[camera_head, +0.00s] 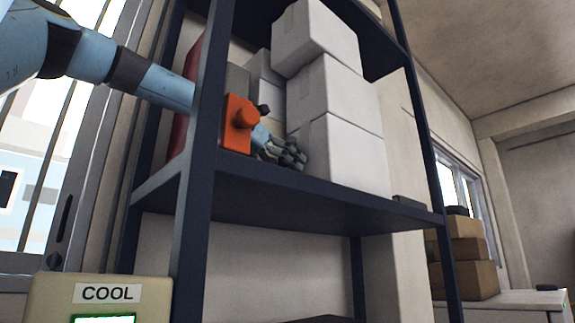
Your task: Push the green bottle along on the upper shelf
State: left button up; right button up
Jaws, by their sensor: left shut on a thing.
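I cannot make out a green bottle in the head view. My left gripper (287,154) is low over the upper shelf (300,200), just right of the orange object and close to the lowest white box (345,155). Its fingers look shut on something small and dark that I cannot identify. My right gripper is not in view.
White boxes (318,40) stand stacked right of the gripper. A grey box and a red item (178,140) stand at the shelf's left. A small dark item (409,201) lies at the right end. A "COOL" panel (100,294) is at lower left; brown boxes (466,252) stand beyond.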

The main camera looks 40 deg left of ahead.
pick_arm(q)
jog(key=shift+s+a, duration=0.1)
jog(key=shift+s+a+r, duration=0.1)
jog(key=shift+s+a, duration=0.2)
jog(key=shift+s, duration=0.5)
jog(key=o, duration=1.3)
jog(key=shift+w, duration=0.2)
jog(key=shift+o, duration=1.3)
jog(key=shift+s, duration=0.1)
jog(key=shift+s, duration=0.1)
jog(key=v, duration=1.2)
